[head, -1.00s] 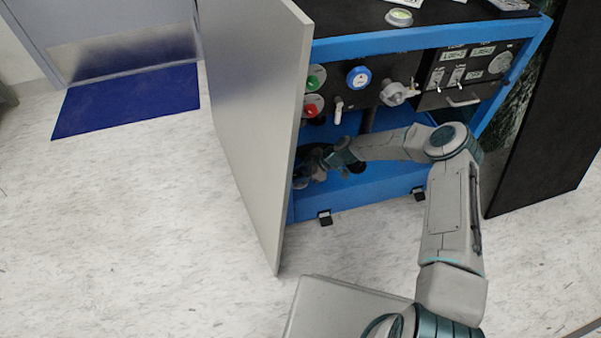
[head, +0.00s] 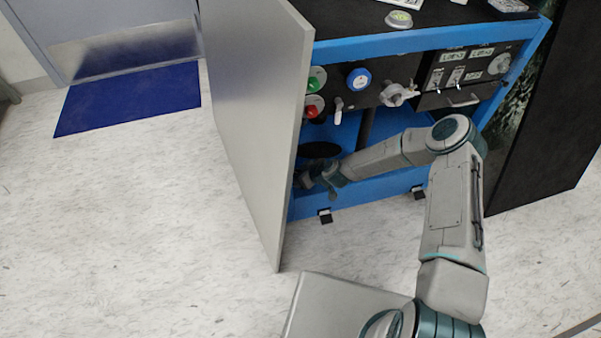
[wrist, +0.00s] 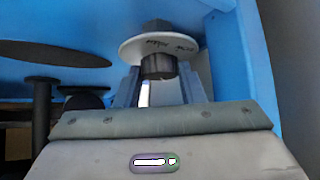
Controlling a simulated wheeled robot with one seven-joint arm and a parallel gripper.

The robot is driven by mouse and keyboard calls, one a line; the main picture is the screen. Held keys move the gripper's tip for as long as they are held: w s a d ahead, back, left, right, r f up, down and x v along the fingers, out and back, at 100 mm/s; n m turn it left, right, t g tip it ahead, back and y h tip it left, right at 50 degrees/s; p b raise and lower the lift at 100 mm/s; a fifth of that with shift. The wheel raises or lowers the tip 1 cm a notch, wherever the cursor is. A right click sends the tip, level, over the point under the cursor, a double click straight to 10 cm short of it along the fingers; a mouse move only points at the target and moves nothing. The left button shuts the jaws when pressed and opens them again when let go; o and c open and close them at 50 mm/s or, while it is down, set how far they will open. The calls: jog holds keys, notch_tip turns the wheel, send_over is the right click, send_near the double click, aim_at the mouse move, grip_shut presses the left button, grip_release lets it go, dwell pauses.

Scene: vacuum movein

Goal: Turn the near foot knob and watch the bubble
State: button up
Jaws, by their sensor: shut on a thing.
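The near foot knob (wrist: 158,66) is a dark ribbed cylinder under a white disc (wrist: 160,48) with handwriting on it, in the wrist view. My gripper (wrist: 160,85) is shut on the knob, one finger on each side. In the head view my gripper (head: 304,182) is low inside the blue frame, partly hidden by the grey door panel. The bubble level (head: 399,19) is a round greenish vial on the black top of the cabinet. Its bubble is too small to read.
The grey door panel (head: 255,120) stands open close left of my gripper. The blue cabinet frame (head: 375,196) surrounds my forearm, with a control panel (head: 465,75) above. A dark disc on a post (wrist: 45,54) is left of the knob.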

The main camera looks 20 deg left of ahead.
dwell(0.4)
jog(key=o, duration=1)
jog(key=p+v, duration=0.4)
jog(key=v, duration=1)
